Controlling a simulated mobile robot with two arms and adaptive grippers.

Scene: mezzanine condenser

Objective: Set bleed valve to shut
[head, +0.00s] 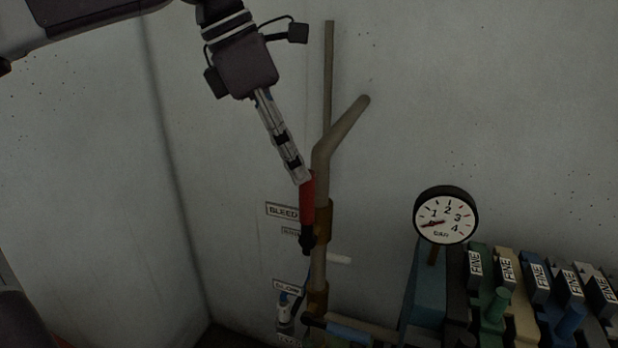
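The bleed valve has a red lever (307,200) on a brown vertical pipe, beside a plate reading BLEED (282,211). The lever stands nearly upright, along the pipe, with its dark lower end (307,240) at the brass valve body (324,220). My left gripper (301,179) reaches down from the upper left, and its fingertips meet the top of the red lever. The fingers show edge-on, so I cannot tell whether they are closed around it. A smaller plate (290,231) under BLEED is partly hidden by the lever. My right gripper is out of view.
A round gauge (446,215) stands to the right, its red needle near the low end. Several coloured blocks labelled FINE (508,264) line the lower right. A second plate (287,286) and a small bottle-like fitting (284,309) sit below. The wall at left is clear.

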